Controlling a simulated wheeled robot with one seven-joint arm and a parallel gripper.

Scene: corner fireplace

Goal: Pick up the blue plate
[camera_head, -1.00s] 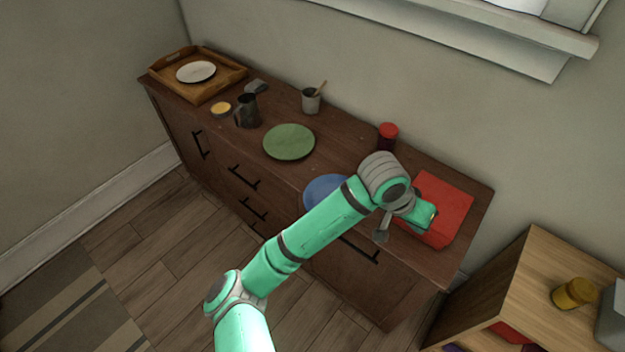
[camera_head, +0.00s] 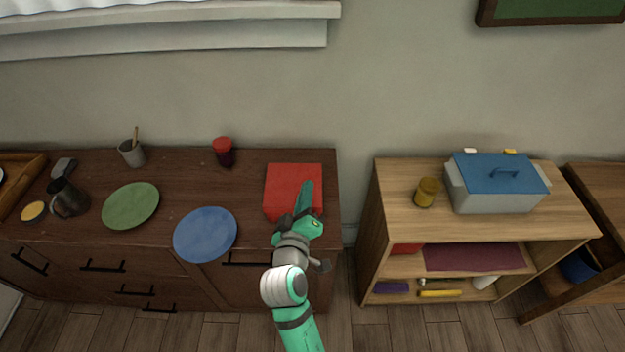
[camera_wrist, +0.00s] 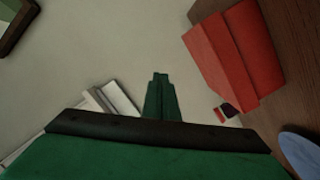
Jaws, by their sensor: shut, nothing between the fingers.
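The blue plate (camera_head: 206,234) lies flat on the dark wooden dresser, near its front edge, in the head view. A part of it shows at the lower right edge of the wrist view (camera_wrist: 300,152). My gripper (camera_head: 307,190) is to the right of the plate, apart from it, in front of or over the red box. In the wrist view my gripper's fingers (camera_wrist: 160,92) are together with nothing between them.
On the dresser are a red box (camera_head: 287,181), a red-lidded jar (camera_head: 224,152), a green plate (camera_head: 131,206), a grey cup (camera_head: 132,153) and a dark pitcher (camera_head: 69,198). A light wood shelf (camera_head: 392,215) with a blue-lidded container (camera_head: 497,184) stands to the right.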

